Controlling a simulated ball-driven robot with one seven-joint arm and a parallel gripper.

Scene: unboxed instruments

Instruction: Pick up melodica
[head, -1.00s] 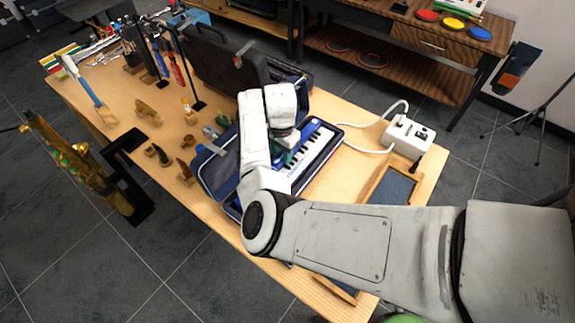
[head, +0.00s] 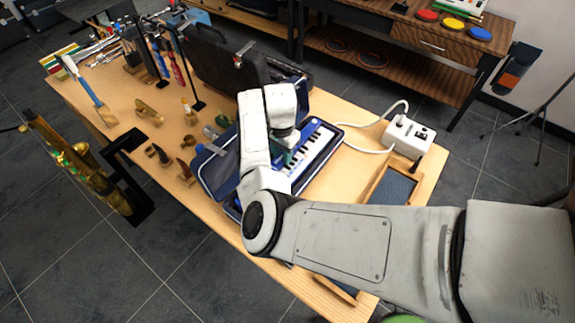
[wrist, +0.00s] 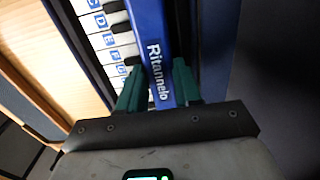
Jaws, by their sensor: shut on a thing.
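The melodica is a blue keyboard instrument with white and black keys. In the head view the melodica (head: 318,140) lies in its open dark blue case (head: 213,172), partly hidden behind my arm. In the wrist view the melodica (wrist: 157,50) shows its blue edge with the lettering "Ritannelo" and a row of labelled keys. My gripper (wrist: 160,85) has green fingers on either side of this blue edge and is shut on it. In the head view my gripper (head: 290,157) is over the melodica, its tips mostly hidden.
A white power box (head: 407,137) with a cable stands right of the case. A large black case (head: 235,70) stands behind. Several small wooden items (head: 160,155) and a gold saxophone (head: 85,170) on a black stand are left. A framed dark panel (head: 392,187) lies at the table's right.

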